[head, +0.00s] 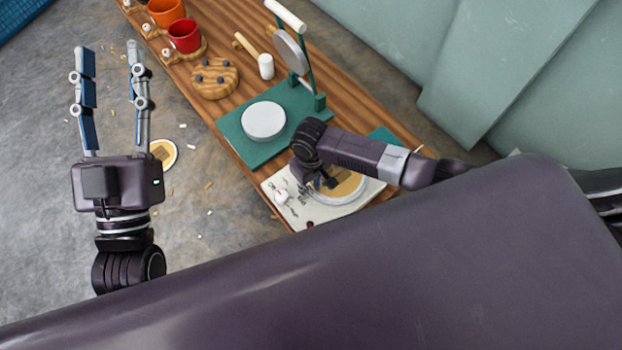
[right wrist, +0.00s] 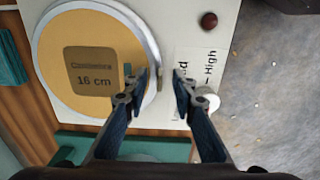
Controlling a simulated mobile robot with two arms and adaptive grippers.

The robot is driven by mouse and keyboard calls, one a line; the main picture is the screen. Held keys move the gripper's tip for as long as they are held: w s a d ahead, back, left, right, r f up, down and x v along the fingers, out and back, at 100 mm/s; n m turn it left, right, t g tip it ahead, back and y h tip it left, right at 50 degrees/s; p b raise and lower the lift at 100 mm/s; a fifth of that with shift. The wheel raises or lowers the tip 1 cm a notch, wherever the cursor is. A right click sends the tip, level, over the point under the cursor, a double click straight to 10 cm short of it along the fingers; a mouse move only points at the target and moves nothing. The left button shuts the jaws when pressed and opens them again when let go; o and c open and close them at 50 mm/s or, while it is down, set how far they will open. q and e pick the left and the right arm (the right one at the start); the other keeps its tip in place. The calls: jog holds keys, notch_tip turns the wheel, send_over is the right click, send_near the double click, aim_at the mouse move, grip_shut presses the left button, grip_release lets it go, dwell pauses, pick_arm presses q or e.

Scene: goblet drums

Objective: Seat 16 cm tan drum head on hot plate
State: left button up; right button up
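The tan drum head (right wrist: 88,40) is a disc with a pale metal rim and a dark label reading 16 cm. In the right wrist view it lies over the cream hot plate (right wrist: 188,22); contact underneath is hidden. In the head view the drum head (head: 345,190) and hot plate (head: 285,205) are partly covered by my right arm. My right gripper (right wrist: 161,84) is open at the rim, one finger over the tan face, the other outside the rim. I cannot tell whether they touch it. My left gripper (head: 109,50) is open and empty above the floor at left.
A green press (head: 250,148) with a round pale plate stands beside the hot plate on the wooden bench. Another tan disc (head: 164,153) lies on the littered floor.

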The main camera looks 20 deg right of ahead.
notch_tip(320, 180, up, 12)
jog(key=shift+f, duration=0.15)
dwell(0.7)
